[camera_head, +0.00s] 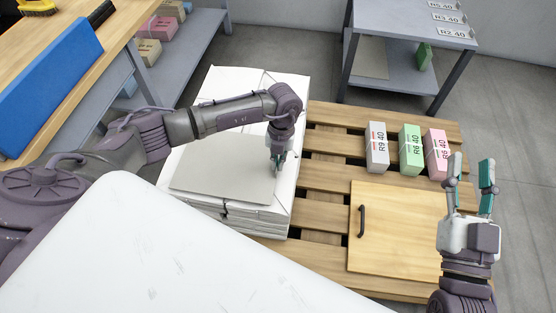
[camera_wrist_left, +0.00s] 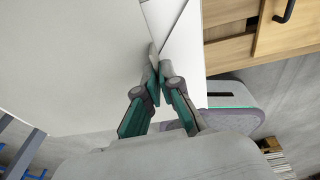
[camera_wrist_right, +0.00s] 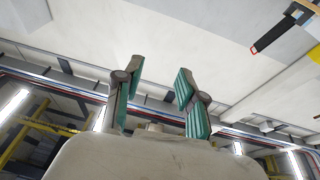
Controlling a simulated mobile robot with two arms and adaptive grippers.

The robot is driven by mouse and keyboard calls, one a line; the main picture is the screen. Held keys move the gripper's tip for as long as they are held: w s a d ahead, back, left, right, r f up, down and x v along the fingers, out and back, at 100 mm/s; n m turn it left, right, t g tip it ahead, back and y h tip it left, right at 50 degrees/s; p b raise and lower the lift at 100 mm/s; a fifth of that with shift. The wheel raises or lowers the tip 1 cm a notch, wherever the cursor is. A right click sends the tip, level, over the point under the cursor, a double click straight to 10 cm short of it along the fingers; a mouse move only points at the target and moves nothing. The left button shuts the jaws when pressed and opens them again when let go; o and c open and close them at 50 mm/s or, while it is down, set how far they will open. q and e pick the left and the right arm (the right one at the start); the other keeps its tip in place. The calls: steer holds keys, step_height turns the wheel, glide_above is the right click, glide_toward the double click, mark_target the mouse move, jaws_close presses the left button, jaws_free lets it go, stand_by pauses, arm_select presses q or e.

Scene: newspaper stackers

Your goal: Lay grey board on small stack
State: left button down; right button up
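The grey board (camera_head: 215,178) lies flat on or just above the front part of a white paper stack (camera_head: 258,222) on the wooden pallet. Whether it rests fully on the paper is hard to tell. My left gripper (camera_head: 278,160) points down at the board's right edge. In the left wrist view its fingers (camera_wrist_left: 154,68) are closed together with the edge of the board (camera_wrist_left: 75,60) between them. My right gripper (camera_head: 471,165) is raised over the pallet's right side, fingers upward, open and empty. In the right wrist view its fingers (camera_wrist_right: 155,85) stand apart.
White, green and pink bundles (camera_head: 377,148) (camera_head: 411,150) (camera_head: 436,154) stand on the pallet (camera_head: 330,118). A wooden panel with a black handle (camera_head: 395,225) lies before them. A grey shelf table (camera_head: 400,15) stands behind. A workbench (camera_head: 95,62) with a blue block (camera_head: 45,85) is left.

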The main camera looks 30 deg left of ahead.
arm_select(q)
steer(key=shift+f, duration=0.2)
arm_select(e)
steer(key=shift+s+r, duration=0.1)
steer(key=shift+r, duration=0.25)
arm_select(q)
steer(key=shift+f, duration=0.2)
arm_select(e)
steer(key=shift+s+a+r+t+y, duration=0.15)
steer(key=shift+s+r+t+y, duration=0.05)
steer(key=shift+r+t+y, duration=0.25)
arm_select(q)
steer(key=shift+f+b, duration=0.2)
steer(key=shift+b, duration=0.15)
arm_select(e)
steer(key=shift+s+r+t, duration=0.2)
steer(key=shift+r+t, duration=0.15)
steer(key=shift+r, duration=0.1)
arm_select(q)
steer(key=c, duration=1.2)
jaws_free()
steer(key=shift+c, duration=0.2)
arm_select(e)
steer(key=shift+r, duration=0.1)
arm_select(q)
steer(key=shift+r, duration=0.1)
arm_select(e)
steer(key=shift+r, duration=0.1)
